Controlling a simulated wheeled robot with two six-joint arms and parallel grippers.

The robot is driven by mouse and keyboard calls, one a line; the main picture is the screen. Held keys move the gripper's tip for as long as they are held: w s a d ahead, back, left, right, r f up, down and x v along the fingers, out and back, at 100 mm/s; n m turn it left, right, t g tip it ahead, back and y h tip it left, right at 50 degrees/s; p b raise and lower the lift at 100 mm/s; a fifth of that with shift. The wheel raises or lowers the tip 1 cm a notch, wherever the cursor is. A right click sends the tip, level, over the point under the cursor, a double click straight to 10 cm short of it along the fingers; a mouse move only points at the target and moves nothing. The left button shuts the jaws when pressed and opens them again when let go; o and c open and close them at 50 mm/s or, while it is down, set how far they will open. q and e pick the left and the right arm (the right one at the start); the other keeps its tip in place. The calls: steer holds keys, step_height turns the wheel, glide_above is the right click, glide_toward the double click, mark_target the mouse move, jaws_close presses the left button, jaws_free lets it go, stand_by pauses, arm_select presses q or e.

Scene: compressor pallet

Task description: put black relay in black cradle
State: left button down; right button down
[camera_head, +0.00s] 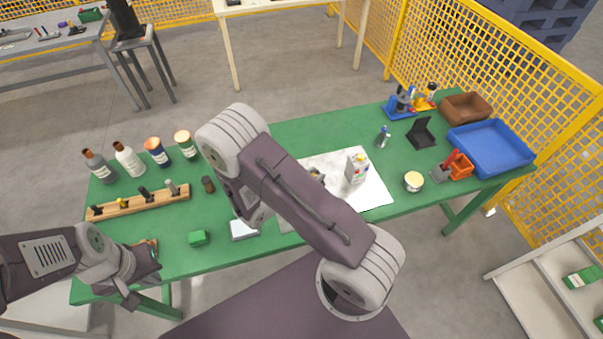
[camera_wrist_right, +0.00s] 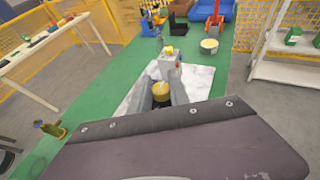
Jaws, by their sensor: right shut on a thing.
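A black cradle-like stand (camera_head: 421,133) is at the right part of the green table, in front of the blue and yellow holders. My right gripper (camera_wrist_right: 160,98) points down over the white marbled sheet, its fingers around a dark thing with a yellow round top (camera_wrist_right: 160,90). It may be the black relay, but I cannot tell for sure. In the head view my right arm hides most of this gripper. My left gripper (camera_head: 132,297) is at the table's front left edge; its finger gap is not clear.
Bottles and a wooden rack (camera_head: 140,203) are left.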

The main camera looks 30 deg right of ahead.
steer(key=shift+s+d+r, duration=0.15)
steer(key=shift+s+r, duration=0.3)
steer(key=shift+s, duration=0.25)
steer(key=shift+s+d+r, duration=0.1)
steer(key=shift+s+r, duration=0.3)
steer(key=shift+s, duration=0.25)
